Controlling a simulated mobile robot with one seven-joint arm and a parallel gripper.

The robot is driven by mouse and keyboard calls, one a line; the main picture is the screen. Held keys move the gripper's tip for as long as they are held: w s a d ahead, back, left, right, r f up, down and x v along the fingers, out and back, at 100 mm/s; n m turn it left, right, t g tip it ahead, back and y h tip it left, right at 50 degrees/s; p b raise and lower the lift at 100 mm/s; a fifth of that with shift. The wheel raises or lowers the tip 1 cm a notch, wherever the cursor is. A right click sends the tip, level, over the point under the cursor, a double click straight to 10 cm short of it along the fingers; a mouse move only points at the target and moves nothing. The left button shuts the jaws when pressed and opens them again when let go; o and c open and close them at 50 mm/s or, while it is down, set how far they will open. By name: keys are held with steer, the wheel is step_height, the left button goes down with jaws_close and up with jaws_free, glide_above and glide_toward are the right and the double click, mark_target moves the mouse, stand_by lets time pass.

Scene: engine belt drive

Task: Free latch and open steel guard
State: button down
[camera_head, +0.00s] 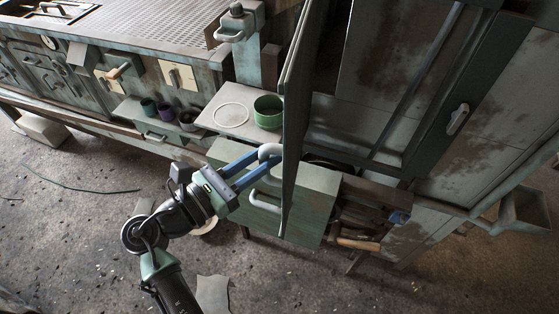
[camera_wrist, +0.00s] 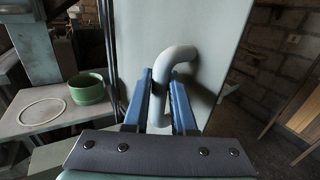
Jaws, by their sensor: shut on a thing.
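The steel guard (camera_head: 293,110) is a tall grey panel seen almost edge-on in the head view, standing out from the cabinet with the interior exposed to its right. It fills the middle of the wrist view (camera_wrist: 225,45). Its pale curved handle (camera_head: 271,150) shows in the wrist view (camera_wrist: 177,55) too. My gripper (camera_head: 265,163) is shut on this handle, with its blue fingers on either side of the bar in the wrist view (camera_wrist: 160,98). I cannot make out which part is the latch.
A green pot (camera_head: 268,113) and a white ring (camera_head: 231,115) sit on a shelf left of the guard. A green cabinet (camera_head: 312,190) stands below it. A fixed panel with a pale lever (camera_head: 459,118) is at the right. The floor at lower left is mostly clear.

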steer(key=shift+w+a, duration=0.4)
steer(key=shift+a, duration=0.2)
steer(key=shift+w+a, duration=0.35)
steer(key=shift+a, duration=0.2)
steer(key=c, duration=0.7)
jaws_free()
steer(key=shift+d, duration=0.1)
steer(key=shift+c, duration=0.2)
steer(key=b+v, duration=0.4)
steer(key=v, duration=0.9)
